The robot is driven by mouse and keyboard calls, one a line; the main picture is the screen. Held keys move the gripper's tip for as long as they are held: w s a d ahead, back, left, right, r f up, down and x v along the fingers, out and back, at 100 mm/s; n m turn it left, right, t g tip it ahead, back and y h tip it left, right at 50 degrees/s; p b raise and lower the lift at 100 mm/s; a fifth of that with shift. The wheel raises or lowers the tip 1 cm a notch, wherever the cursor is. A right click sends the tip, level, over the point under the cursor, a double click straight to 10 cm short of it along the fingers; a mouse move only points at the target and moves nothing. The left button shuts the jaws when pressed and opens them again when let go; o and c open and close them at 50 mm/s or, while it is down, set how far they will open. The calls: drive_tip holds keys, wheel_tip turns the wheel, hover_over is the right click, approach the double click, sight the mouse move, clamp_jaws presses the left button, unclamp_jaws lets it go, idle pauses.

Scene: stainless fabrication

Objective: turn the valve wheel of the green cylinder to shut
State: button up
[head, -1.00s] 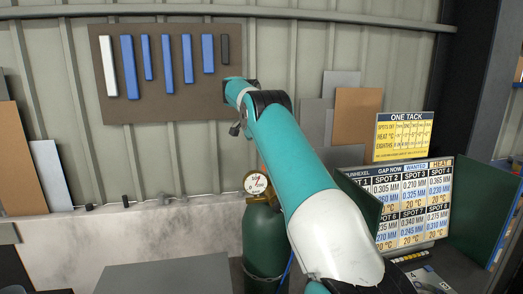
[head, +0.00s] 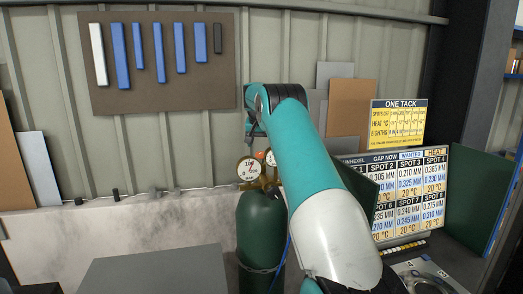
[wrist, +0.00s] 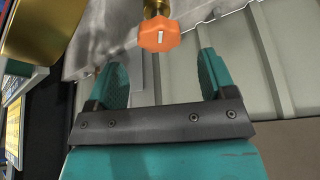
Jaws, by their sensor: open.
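The green cylinder (head: 262,232) stands upright at the wall in the head view, with brass fittings and a white-faced gauge (head: 249,169) on top. An orange valve wheel (head: 261,155) shows small beside the gauge. In the wrist view the orange wheel (wrist: 160,35) has a white mark and sits on a brass stem. My gripper (wrist: 161,70) is open and empty; its two teal fingers lie to either side of the wheel's line, with the wheel just beyond their tips. No contact shows. In the head view my arm hides part of the fittings and my fingers are hard to make out.
A brass gauge body (wrist: 42,25) is close at the upper left of the wrist view. A grey surface (head: 155,275) is in front, a screen (head: 410,195) stands at right, and a brown board (head: 160,95) with blue bars hangs on the wall.

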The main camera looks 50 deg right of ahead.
sight(262, 152)
drive_tip(key=shift+p+x, duration=0.6)
drive_tip(key=shift+x, duration=1.6)
drive_tip(key=shift+c, duration=0.4)
drive_tip(key=c, duration=0.9)
drive_tip(key=shift+o, duration=0.2)
drive_tip(key=shift+r, duration=0.1)
drive_tip(key=m+g+p, duration=0.1)
drive_tip(key=m+p, duration=0.2)
drive_tip(key=p, duration=0.1)
drive_tip(key=shift+w+a+r+p, duration=0.1)
drive_tip(key=shift+r+p, duration=0.1)
drive_tip(key=shift+p, duration=0.15)
drive_tip(key=shift+f+m+g+h+p, duration=0.3)
drive_tip(key=shift+m+g, duration=0.2)
drive_tip(key=shift+m, duration=1.1)
